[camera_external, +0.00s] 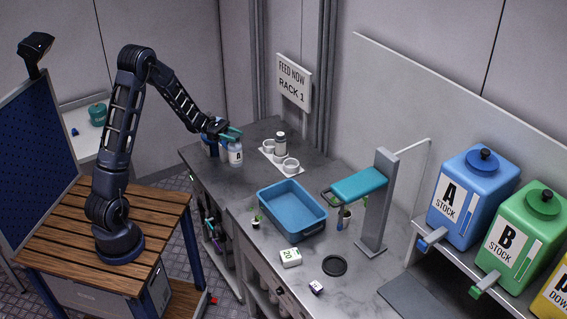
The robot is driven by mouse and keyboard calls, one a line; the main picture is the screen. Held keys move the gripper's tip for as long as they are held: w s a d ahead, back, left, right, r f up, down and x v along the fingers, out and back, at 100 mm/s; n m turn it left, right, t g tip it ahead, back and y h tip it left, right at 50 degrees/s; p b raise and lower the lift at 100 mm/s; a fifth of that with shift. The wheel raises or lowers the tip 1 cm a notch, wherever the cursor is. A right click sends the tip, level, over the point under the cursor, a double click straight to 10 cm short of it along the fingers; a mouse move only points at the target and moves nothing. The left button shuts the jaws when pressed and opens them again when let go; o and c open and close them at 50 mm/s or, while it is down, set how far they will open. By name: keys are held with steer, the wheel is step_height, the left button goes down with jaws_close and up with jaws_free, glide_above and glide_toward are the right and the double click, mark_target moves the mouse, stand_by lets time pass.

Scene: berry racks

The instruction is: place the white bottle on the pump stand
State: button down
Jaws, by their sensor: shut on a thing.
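My gripper (230,134), with teal fingers, is over the back left of the grey counter. It is shut on a pale white-blue bottle (235,153) with a label marked A. The bottle is upright; whether its base touches the counter is hard to tell. A white plate with round white holders (291,166) lies just to the right. Another white bottle (280,147) with a grey top stands in the middle of it, and the two outer holders look empty. I cannot tell for certain whether this plate is the pump stand.
A blue object (210,150) stands left of the held bottle. A blue tray (292,208) is in front. A grey column with a teal arm (360,185) rises to the right. Stock tanks (466,195) stand far right. A sign (293,84) reads RACK 1.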

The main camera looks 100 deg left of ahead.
mark_target(236, 160)
step_height(236, 160, down, 13)
steer(key=shift+f, duration=0.1)
stand_by(0.5)
steer(key=shift+f, duration=0.1)
steer(key=c, duration=0.8)
jaws_free()
steer(key=v, duration=1.2)
